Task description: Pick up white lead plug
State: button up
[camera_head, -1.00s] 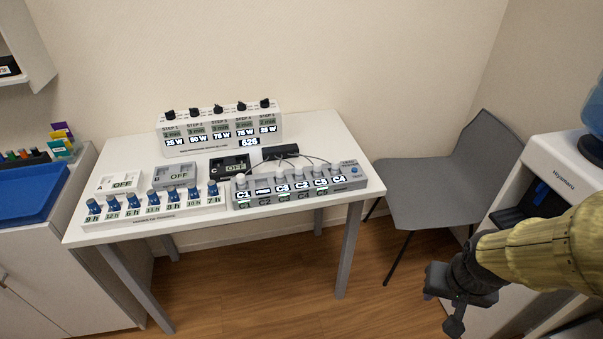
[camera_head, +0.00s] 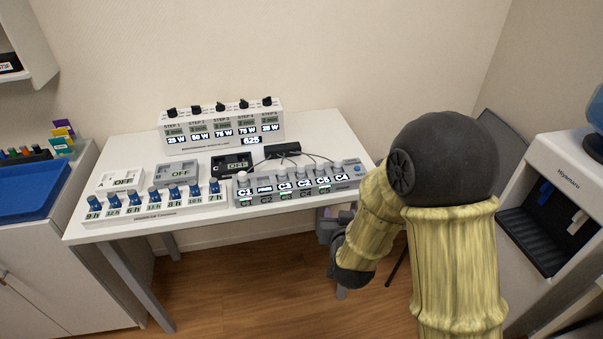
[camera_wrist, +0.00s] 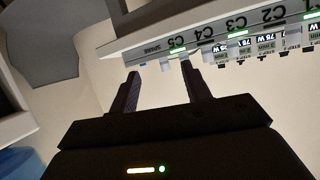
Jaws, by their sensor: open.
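Several small pale plugs stand along the back of a grey lead panel (camera_head: 262,199) at the table's front right, with labels such as C3, C5 and C4. One pale plug (camera_head: 242,179) is at the panel's left end, apart from the others; thin leads run behind the right-hand group. I cannot tell which is the white lead plug. My gripper (camera_wrist: 161,88) is open and empty in the wrist view, below the table edge and the panel's labelled front (camera_wrist: 215,38). In the head view my arm partly hides it, beside the table's front right.
The white table (camera_head: 130,150) also carries a step box (camera_head: 222,130) at the back, timers and a row of blue-topped items (camera_head: 174,193). A grey chair (camera_head: 497,130) is partly hidden behind my arm. A white dispenser (camera_head: 560,165) stands at the right.

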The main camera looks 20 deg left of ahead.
jog(key=s+a+n+t+y, duration=0.1)
jog(key=s+a+t, duration=0.3)
jog(key=a, duration=0.4)
jog(key=shift+a+y, duration=0.3)
jog(key=shift+y, duration=0.3)
jog(key=shift+w, duration=0.1)
send_near(301, 170)
jog(key=x, duration=0.4)
jog(key=shift+a+p, duration=0.1)
jog(key=shift+p, duration=0.3)
jog(key=shift+w, duration=0.1)
jog(key=shift+x, duration=2.65)
